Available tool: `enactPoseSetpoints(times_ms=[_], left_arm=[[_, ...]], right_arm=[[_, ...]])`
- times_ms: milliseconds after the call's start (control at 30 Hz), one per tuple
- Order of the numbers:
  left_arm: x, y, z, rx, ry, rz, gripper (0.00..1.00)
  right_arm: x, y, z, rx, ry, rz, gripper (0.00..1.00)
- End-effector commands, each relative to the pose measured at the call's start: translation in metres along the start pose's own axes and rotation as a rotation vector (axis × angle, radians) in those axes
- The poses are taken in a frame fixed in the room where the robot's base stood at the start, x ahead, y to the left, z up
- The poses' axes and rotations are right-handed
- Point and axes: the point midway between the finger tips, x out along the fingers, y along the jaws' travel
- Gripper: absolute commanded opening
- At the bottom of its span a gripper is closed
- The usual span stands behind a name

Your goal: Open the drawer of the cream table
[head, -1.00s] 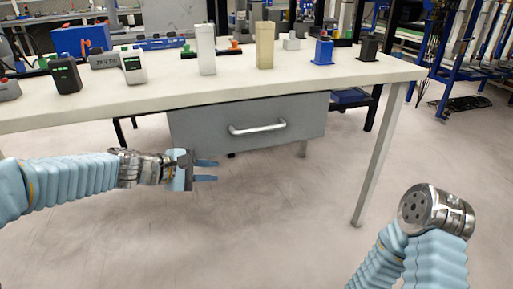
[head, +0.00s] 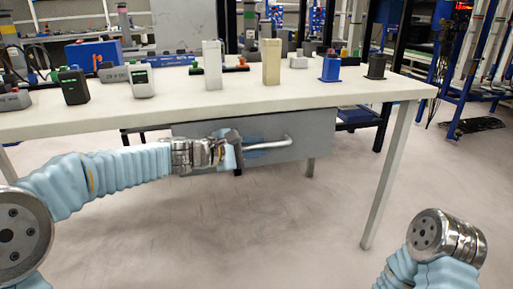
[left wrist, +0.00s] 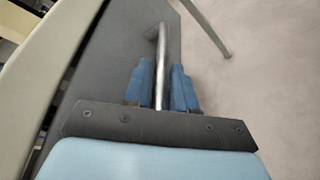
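The cream table (head: 300,92) stands ahead with a grey drawer (head: 312,150) under its top. The drawer front looks flush under the table edge, with no clear opening. A metal bar handle (head: 288,142) runs across it. My left gripper (head: 262,148) is at the left part of this handle. In the left wrist view the handle (left wrist: 160,60) passes between the two blue fingers of my left gripper (left wrist: 161,90), which sit close on both sides of it. The drawer front (left wrist: 105,75) lies to the left there. My right gripper is out of view.
A table leg (head: 392,175) stands at the right. The floor (head: 240,235) in front is clear.

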Motion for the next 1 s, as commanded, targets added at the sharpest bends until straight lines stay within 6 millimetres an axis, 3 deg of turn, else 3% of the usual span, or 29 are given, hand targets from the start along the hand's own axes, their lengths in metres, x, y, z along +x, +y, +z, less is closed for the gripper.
enactPoseSetpoints(times_ms=[333,500,1000], left_arm=[[0.0054,0.0002,-0.0003,0.0,0.001,0.001,0.25],[0.0052,0.0001,-0.0003,0.0,0.001,0.001,0.01],[0.0052,-0.0008,-0.0006,0.0,0.001,0.0,0.0]], right_arm=[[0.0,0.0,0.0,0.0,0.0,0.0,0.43],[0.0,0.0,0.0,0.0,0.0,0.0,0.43],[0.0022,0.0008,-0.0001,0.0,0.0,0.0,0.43]])
